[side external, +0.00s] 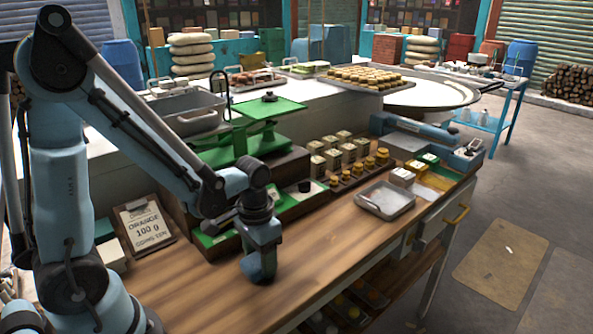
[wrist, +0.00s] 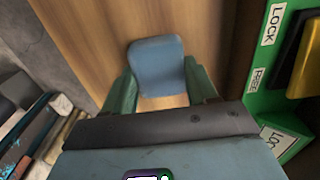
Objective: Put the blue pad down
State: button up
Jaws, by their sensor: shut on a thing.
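My gripper (side external: 259,268) points down just above the wooden bench top, in front of the green balance, in the side external view. In the wrist view its two green fingers (wrist: 160,78) are shut on the blue pad (wrist: 158,62), a flat rounded square gripped at its sides. Bare wood lies around the pad in that view.
The wooden bench top (side external: 190,294) is clear around my gripper. A green balance (side external: 235,147) stands behind it. A green panel with LOCK labels (wrist: 272,75) is close at right in the wrist view.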

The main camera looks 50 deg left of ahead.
aim_at(260, 261)
jog(key=shift+f, duration=0.2)
jog(key=o, duration=1.1)
jog(key=shift+r, duration=0.1)
notch_tip(260, 261, up, 13)
jog(key=d+t, duration=0.2)
jog(key=t, duration=0.5)
jog(key=shift+s, duration=0.15)
